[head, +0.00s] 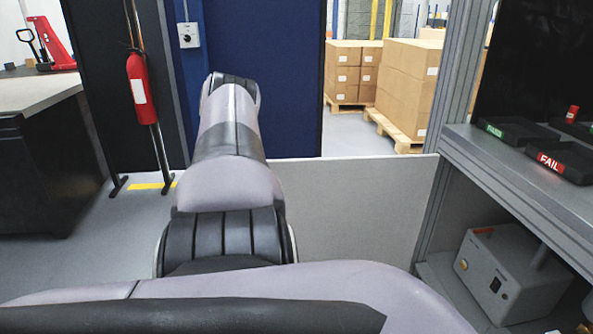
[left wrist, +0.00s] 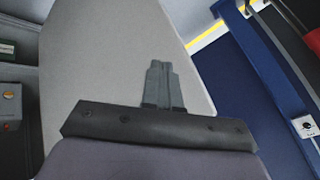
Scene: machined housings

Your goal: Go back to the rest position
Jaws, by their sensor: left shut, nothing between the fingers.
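My left gripper (left wrist: 162,85) shows in the left wrist view, its two fingers together with nothing between them. It hangs in front of a plain pale grey panel and appears to touch nothing. In the head view my arm links fill the middle and the lower foreground, and no gripper shows there. My right gripper is in neither view. No machined housing can be made out.
On the right, a grey bench (head: 540,192) carries a tray marked FAIL (head: 563,162) and another tray (head: 515,132). A grey box (head: 512,275) sits below. A low panel (head: 355,215), blue partition (head: 265,60), red extinguisher (head: 138,90) and left-hand counter (head: 35,92) surround my arm.

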